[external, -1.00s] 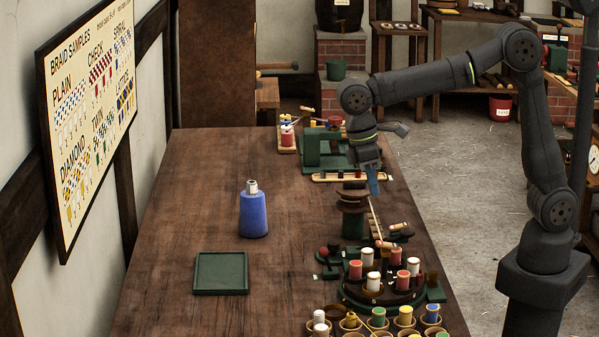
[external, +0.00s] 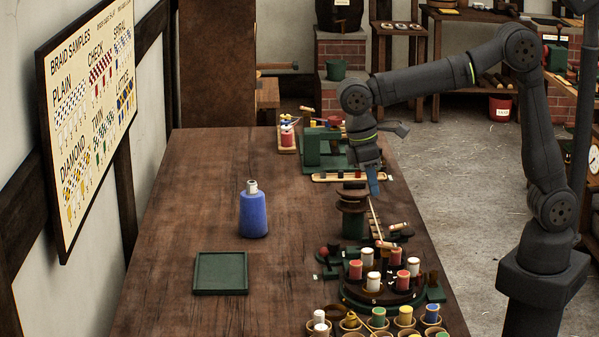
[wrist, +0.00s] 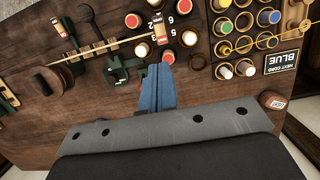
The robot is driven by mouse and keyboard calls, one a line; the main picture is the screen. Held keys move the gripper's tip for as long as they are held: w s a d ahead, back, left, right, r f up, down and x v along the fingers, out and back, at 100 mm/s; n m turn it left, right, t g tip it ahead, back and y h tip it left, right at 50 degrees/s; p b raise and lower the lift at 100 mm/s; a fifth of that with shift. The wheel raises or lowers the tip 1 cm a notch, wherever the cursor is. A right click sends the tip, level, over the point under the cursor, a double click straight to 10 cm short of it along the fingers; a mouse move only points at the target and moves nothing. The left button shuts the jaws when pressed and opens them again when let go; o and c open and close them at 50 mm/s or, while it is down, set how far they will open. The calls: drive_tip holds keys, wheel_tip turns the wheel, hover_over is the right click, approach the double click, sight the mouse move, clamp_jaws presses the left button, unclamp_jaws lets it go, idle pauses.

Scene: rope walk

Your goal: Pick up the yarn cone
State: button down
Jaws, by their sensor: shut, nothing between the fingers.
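The yarn cone (external: 253,214) is blue with a pale tip and stands upright on the wooden table, left of the table's middle in the external view. My gripper (external: 374,188) hangs above the right side of the table, well to the right of the cone and apart from it. Its blue fingers are together and empty. The closed fingers also show in the wrist view (wrist: 157,90).
A green square tray (external: 220,288) lies in front of the cone. A round stand with several bobbins (external: 370,258), cups of coloured spools (external: 404,317) and a green machine (external: 318,150) crowd the table's right side. The table's middle is clear.

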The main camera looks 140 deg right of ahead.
drive_tip(key=shift+c, duration=1.1)
unclamp_jaws()
drive_tip(key=m+t+h, duration=0.1)
drive_tip(key=m+h, duration=0.5)
drive_tip(key=m, duration=0.4)
approach(252, 195)
drive_tip(key=d+f, duration=0.1)
drive_tip(key=s+d+f, duration=0.1)
drive_tip(key=f, duration=0.1)
drive_tip(key=s+d+f, duration=0.1)
drive_tip(key=shift+f, duration=0.35)
drive_tip(key=shift+x, duration=2.75)
